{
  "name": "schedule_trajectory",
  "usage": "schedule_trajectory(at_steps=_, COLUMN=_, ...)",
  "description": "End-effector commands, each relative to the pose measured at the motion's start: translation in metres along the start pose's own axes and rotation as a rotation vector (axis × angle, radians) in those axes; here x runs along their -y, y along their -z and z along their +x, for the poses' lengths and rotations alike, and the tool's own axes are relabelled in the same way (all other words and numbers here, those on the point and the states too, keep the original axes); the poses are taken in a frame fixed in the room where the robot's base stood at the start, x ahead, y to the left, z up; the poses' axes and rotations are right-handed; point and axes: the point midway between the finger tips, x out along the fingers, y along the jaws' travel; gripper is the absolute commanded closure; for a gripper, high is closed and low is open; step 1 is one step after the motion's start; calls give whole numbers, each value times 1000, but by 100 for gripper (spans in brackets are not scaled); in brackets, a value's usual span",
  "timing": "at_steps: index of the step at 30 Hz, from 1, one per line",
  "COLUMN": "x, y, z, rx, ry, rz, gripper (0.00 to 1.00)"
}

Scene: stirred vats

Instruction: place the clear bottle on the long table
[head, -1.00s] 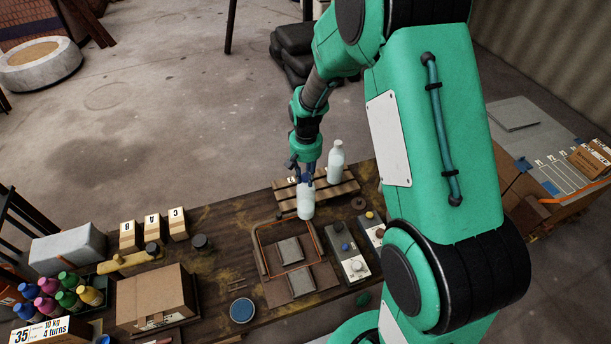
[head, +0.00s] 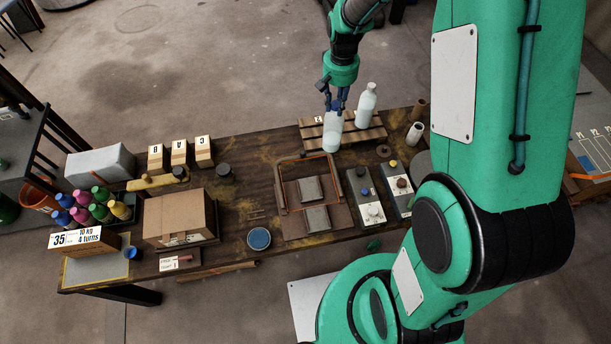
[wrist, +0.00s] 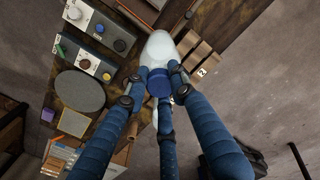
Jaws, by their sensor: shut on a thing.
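My gripper (head: 334,106) is shut on a pale, whitish bottle (head: 332,132), which I take to be the clear bottle, and holds it upright by its top. In the wrist view the fingers close around its blue cap (wrist: 158,82), with the pale body (wrist: 160,48) beyond. The bottle shows in front of the left part of a slatted wooden rack on the long table (head: 250,180). I cannot tell whether its base touches anything. A second whitish bottle (head: 366,103) stands upright at the back of the rack, just right of my gripper.
The slatted rack (head: 372,135) lies at the table's back edge. Control boxes (head: 366,196), a framed tray (head: 283,203) and a small white cylinder (head: 414,133) are nearby. A cardboard box (head: 180,218) and coloured bottles (head: 100,195) stand left. Bare wood shows around the blue-topped dish (head: 259,239).

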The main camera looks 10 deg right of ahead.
Motion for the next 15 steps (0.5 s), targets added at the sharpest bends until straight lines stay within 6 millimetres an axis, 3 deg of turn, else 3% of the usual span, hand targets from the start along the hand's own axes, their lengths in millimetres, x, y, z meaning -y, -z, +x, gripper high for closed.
schedule_trajectory(at_steps=8, x=43, y=23, z=1, rx=-2, ry=0, rz=-73, gripper=100)
schedule_trajectory(at_steps=11, x=66, y=34, z=2, rx=-2, ry=0, rz=-111, gripper=100)
schedule_trajectory(at_steps=15, x=111, y=50, z=2, rx=-2, ry=0, rz=-182, gripper=100)
